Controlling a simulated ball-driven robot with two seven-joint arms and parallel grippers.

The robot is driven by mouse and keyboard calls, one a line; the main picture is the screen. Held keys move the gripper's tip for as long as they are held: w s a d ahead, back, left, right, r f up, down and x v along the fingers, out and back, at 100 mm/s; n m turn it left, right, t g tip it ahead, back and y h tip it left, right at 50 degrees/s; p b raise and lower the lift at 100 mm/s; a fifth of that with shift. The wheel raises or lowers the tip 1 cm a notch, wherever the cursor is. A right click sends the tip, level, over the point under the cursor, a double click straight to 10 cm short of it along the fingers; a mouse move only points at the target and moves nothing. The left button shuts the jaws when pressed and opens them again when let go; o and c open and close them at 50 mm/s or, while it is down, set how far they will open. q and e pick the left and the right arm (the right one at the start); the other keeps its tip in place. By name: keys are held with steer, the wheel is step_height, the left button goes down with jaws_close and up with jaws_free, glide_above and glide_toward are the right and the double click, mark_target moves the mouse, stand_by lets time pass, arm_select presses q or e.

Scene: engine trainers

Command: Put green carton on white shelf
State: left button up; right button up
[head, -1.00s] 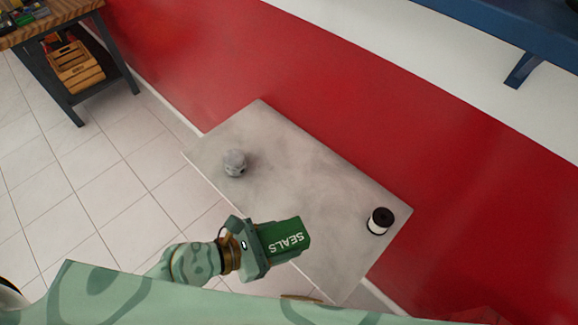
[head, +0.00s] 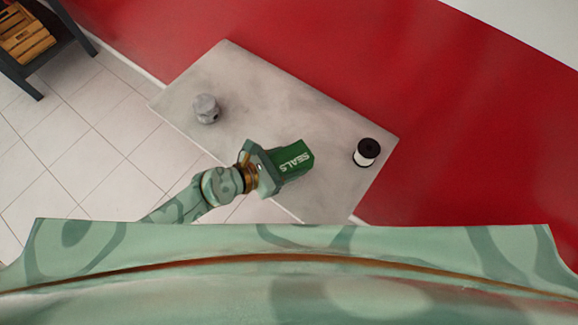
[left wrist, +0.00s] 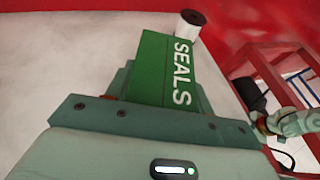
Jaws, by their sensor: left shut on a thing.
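The green carton (head: 297,160) with white letters "SEALS" is held in my left gripper (head: 272,168), which is shut on it. In the left wrist view the carton (left wrist: 162,72) stands out from between the jaws, its lettered side showing. The pale grey-white shelf (head: 262,95) lies against the red wall. The carton is over its near part in the head view; I cannot tell whether it touches the surface. My right gripper cannot be made out. A green link with a brass ring, which looks like my right arm, shows at the right of the left wrist view.
A grey rounded part (head: 205,109) stands on the shelf's left part. A black-and-white spool (head: 366,152) stands near its right end. Bare surface lies between them. A red frame (left wrist: 262,70) is at the right in the left wrist view. A dark bench with a wooden crate (head: 25,38) is upper left.

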mark_target(289, 166)
arm_select(q)
steer(key=f+b, duration=0.1)
steer(key=f, duration=0.1)
steer(key=f+b, duration=0.2)
steer(key=shift+w, duration=0.4)
steer(key=shift+r, duration=0.15)
steer(key=o, duration=1.2)
steer(key=shift+s+a+r, duration=0.1)
steer(key=shift+s+a, duration=0.1)
steer(key=shift+a, duration=0.05)
steer(key=v, duration=1.1)
